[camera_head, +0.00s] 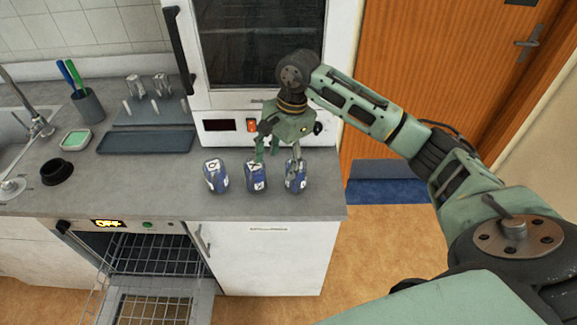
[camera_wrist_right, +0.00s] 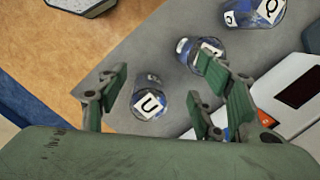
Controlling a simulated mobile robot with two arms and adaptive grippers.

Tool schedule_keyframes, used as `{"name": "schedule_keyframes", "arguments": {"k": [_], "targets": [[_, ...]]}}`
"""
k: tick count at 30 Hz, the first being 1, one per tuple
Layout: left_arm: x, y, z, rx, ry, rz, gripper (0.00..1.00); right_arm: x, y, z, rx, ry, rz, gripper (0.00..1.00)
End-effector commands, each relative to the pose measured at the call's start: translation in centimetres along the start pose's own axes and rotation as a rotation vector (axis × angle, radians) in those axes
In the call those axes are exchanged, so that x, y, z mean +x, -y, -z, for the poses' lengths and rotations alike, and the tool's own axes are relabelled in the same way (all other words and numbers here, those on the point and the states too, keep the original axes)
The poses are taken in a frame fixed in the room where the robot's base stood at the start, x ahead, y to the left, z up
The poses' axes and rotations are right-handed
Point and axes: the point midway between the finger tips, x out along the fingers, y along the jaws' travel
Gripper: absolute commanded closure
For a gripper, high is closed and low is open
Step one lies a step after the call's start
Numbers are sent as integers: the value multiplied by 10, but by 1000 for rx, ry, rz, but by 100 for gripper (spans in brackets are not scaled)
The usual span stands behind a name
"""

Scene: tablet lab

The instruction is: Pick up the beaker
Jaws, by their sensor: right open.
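Three small glass beakers with blue contents and white letter labels stand in a row near the counter's front edge: left (camera_head: 216,175), middle (camera_head: 256,177) and right (camera_head: 296,177). My right gripper (camera_head: 278,160) is open above and behind the middle and right ones; contact cannot be told. In the right wrist view, the beaker labelled U (camera_wrist_right: 150,98) shows between the open fingers of my right gripper (camera_wrist_right: 168,92). The middle beaker (camera_wrist_right: 187,48) is partly hidden behind a finger. The third beaker (camera_wrist_right: 262,12) is at the top edge. My left gripper is not in view.
A tall glass-fronted appliance (camera_head: 212,99) stands close behind the gripper. A grey tray (camera_head: 147,142), a black ring-shaped item (camera_head: 57,171), a pen cup (camera_head: 88,106) and a sink (camera_head: 10,145) lie left. An oven with its door open (camera_head: 153,306) is below the counter.

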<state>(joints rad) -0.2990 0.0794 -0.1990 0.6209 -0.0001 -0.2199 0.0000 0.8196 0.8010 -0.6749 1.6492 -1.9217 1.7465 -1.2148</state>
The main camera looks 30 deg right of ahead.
Motion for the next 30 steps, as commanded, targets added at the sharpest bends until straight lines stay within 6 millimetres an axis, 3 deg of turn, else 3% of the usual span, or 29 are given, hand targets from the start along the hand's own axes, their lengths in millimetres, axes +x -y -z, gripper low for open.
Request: {"name": "schedule_keyframes", "arguments": {"k": [1,2,8,17,24,30], "targets": [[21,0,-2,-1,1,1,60,5,-8,32,-10,-100,-36,39],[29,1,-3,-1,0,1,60,9,-12,41,-14,-130,-52,39],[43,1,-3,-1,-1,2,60,16,-18,55,-18,-174,-75,39],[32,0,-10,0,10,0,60,40,-21,60,-17,-175,-81,39],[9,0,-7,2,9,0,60,70,-22,64,-16,-171,-83,39],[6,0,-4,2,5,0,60,91,-23,69,-17,-174,-78,39]]}}
